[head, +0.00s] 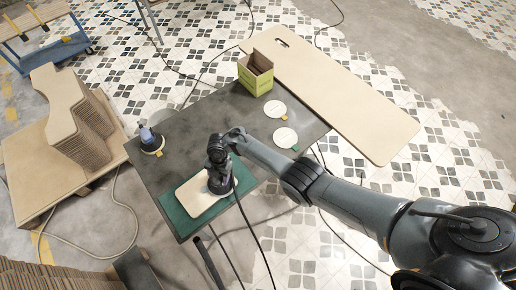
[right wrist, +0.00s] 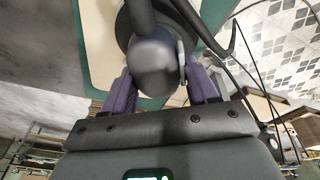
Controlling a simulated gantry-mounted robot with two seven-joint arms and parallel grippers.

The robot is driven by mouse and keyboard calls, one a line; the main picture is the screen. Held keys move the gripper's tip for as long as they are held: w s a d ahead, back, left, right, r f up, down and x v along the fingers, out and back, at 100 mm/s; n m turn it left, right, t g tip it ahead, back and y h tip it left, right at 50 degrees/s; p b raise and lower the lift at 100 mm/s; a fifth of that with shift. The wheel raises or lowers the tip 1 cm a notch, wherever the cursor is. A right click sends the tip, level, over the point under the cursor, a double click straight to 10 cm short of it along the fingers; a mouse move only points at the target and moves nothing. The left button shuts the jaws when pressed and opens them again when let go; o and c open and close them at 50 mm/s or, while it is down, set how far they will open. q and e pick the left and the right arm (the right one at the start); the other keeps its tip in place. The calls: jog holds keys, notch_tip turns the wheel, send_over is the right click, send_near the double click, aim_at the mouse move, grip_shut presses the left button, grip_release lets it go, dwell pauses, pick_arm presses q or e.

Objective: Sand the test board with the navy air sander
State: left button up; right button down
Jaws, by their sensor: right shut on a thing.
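A dark grey to black sander (head: 219,182) stands on the pale test board (head: 188,194) near its right end. The board lies on a green mat (head: 181,225) at the front of the dark table. My right gripper (head: 217,150) comes from the right and is shut on this sander. In the right wrist view its purple fingers (right wrist: 164,90) sit on both sides of the rounded dark sander body (right wrist: 155,65). A second sander with a blue body (head: 148,136) stands on the table's left side, apart from the gripper. My left gripper is not in view.
A yellow-green open box (head: 256,74) stands at the table's back edge. Two pale round discs (head: 275,108) (head: 285,138) lie on the right side. A dark hose (head: 248,222) runs from the held sander over the front edge. Stacked curved boards (head: 75,105) stand left.

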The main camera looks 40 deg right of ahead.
jog(key=shift+a, duration=0.15)
jog(key=shift+a, duration=0.15)
jog(key=shift+a+b, duration=0.3)
jog(key=shift+a, duration=1)
jog(key=shift+f, duration=0.1)
jog(key=shift+a, duration=0.1)
jog(key=shift+s+a+b, duration=0.15)
jog(key=shift+a+b, duration=0.15)
jog(key=shift+a, duration=1.2)
jog(key=shift+a, duration=0.15)
